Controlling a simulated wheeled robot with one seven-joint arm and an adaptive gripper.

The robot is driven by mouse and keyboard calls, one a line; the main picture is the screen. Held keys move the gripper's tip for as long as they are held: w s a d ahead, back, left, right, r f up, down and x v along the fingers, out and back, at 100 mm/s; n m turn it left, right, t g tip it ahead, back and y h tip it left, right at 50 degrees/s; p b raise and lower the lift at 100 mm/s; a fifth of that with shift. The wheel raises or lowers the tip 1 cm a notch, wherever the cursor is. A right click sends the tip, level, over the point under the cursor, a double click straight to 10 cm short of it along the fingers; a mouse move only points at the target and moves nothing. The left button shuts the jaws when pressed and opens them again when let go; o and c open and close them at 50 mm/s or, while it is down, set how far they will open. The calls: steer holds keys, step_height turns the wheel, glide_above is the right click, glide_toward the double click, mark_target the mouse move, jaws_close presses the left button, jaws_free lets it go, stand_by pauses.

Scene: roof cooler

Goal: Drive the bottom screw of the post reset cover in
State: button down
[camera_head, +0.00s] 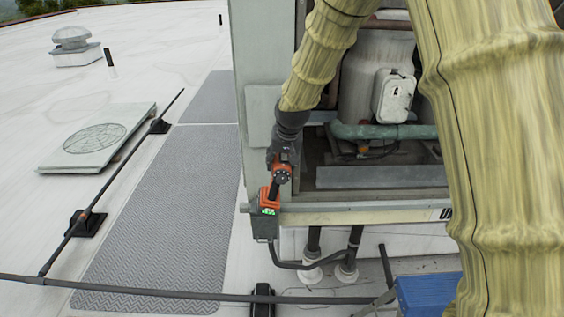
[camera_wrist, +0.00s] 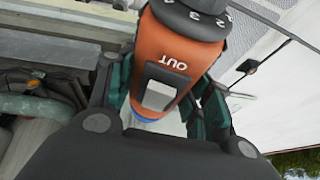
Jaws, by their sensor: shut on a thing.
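My gripper (camera_head: 279,158) is at the lower front corner of the cooler's corner post. In the wrist view my gripper (camera_wrist: 163,103) is shut on an orange and black power driver (camera_wrist: 180,62), with green pads on both sides of its body. The driver shows "OUT" above a grey switch and a numbered dark collar. A pale plate (camera_head: 262,112) on the post above may be the reset cover; I cannot tell. The bottom screw and the driver's tip are not visible.
The open cooler bay right of the post holds a white tank (camera_head: 360,85) and a green pipe (camera_head: 385,131). A metal sill (camera_head: 370,207) runs below. A blue box (camera_head: 428,293) stands at lower right. Grey walkway matting (camera_head: 165,215) and a black pipe (camera_head: 112,191) lie left.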

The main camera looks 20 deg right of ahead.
mark_target(283, 167)
steer(key=shift+w+d+r, duration=0.15)
steer(key=shift+w+r, duration=0.1)
steer(key=shift+w, duration=0.4)
stand_by(1.1)
steer(key=shift+w+d+f+p, duration=0.1)
steer(key=shift+w+p, duration=0.2)
steer(key=shift+p, duration=0.4)
stand_by(1.2)
steer(key=shift+s, duration=0.2)
steer(key=shift+s+a, duration=0.3)
steer(key=shift+s, duration=0.7)
steer(key=shift+s+a, duration=0.3)
steer(key=shift+s, duration=0.7)
steer(key=shift+s+a, duration=0.3)
steer(key=shift+s, duration=0.85)
steer(key=shift+f, duration=0.2)
